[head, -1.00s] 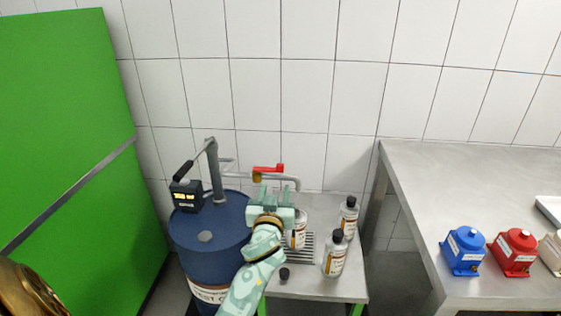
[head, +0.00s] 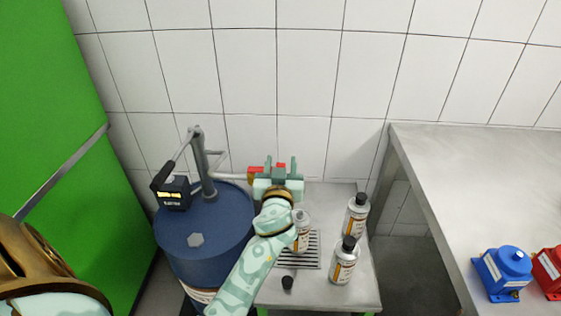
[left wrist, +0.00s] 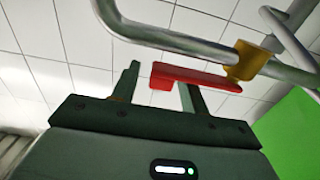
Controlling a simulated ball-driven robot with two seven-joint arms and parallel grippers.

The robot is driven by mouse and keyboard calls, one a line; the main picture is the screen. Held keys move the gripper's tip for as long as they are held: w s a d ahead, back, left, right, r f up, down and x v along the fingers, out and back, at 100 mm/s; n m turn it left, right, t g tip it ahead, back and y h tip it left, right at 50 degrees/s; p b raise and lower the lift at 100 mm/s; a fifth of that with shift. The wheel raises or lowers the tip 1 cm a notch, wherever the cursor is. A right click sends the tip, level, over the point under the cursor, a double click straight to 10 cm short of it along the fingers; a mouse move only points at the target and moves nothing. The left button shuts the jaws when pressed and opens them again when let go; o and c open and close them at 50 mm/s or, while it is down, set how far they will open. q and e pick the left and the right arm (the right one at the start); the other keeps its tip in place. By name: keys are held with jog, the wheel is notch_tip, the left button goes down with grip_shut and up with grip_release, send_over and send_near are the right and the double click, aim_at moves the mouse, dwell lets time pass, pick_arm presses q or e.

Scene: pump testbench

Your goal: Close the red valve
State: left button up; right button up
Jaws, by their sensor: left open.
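The red valve has a red lever (head: 281,167) and a brass body (head: 253,174) on the thin grey pipe beside the blue drum. In the left wrist view the lever (left wrist: 215,79) runs left from the brass body (left wrist: 249,60), roughly along the pipe. My left gripper (head: 281,161) is open at the lever and partly hides it in the head view. In the left wrist view the lever's free end shows between the fingertips (left wrist: 158,76), and the lever crosses the right finger's tip. I cannot tell whether they touch. My right gripper is not in view.
The blue drum (head: 185,238) with a pump (head: 207,165) and black display (head: 170,194) stands left. Bottles (head: 345,262) and a black cap (head: 287,283) stand on the small metal table (head: 340,196). A larger bench (head: 470,190) is right, a green cabinet (head: 45,130) left.

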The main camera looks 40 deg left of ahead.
pick_arm(q)
grip_shut()
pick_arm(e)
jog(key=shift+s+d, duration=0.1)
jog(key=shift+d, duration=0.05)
pick_arm(q)
jog(key=shift+s, duration=0.1)
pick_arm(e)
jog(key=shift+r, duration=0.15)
